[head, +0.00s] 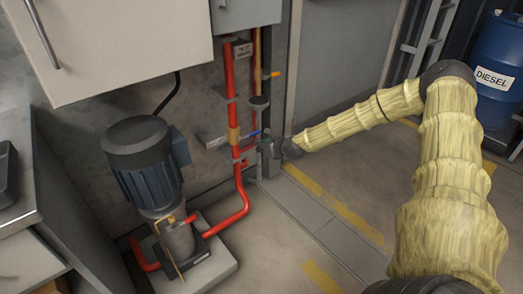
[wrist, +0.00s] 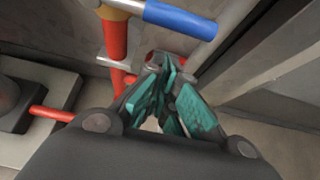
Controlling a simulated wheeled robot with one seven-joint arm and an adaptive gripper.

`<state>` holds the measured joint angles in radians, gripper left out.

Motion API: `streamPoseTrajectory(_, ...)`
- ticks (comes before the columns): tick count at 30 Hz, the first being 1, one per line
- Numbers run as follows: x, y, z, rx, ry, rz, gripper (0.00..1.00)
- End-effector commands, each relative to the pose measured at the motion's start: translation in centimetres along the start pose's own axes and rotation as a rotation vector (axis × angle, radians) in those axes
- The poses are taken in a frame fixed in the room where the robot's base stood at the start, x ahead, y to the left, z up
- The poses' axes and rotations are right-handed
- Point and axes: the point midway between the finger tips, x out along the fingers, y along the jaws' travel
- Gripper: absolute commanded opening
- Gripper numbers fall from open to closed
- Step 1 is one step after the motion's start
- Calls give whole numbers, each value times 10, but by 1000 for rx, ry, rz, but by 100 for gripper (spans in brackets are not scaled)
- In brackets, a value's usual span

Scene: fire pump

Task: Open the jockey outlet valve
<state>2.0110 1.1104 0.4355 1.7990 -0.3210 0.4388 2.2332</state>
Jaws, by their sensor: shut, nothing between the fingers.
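A blue lever handle (head: 249,134) sits on the upright red pipe (head: 232,100) right of the pump. In the wrist view the blue handle (wrist: 180,18) points right, crosswise to the red pipe (wrist: 113,40). No label names this valve in view. My gripper (head: 264,146) is just right of the pipe, a little below the handle. In the wrist view my gripper's teal fingers (wrist: 170,78) are shut and empty, apart from the handle. A red pipe part (wrist: 158,57) shows just beyond the fingertips; contact with it cannot be told.
The pump with its dark blue motor (head: 147,165) stands on a pale plinth (head: 205,270) at left. A white cabinet (head: 120,45) hangs above. A yellow-orange handle (head: 275,74) is higher on the pipework. The floor right of the pipes is clear up to the diesel drum (head: 497,60).

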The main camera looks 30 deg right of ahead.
Motion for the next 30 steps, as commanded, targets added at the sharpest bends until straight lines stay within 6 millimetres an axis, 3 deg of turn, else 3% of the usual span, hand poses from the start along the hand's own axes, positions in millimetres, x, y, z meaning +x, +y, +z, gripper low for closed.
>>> streamPoseTrajectory(10, -6, 0, 17, -1, 0, 0, 0)
streamPoseTrajectory(30, -3, 7, 22, -18, 0, 0, 0)
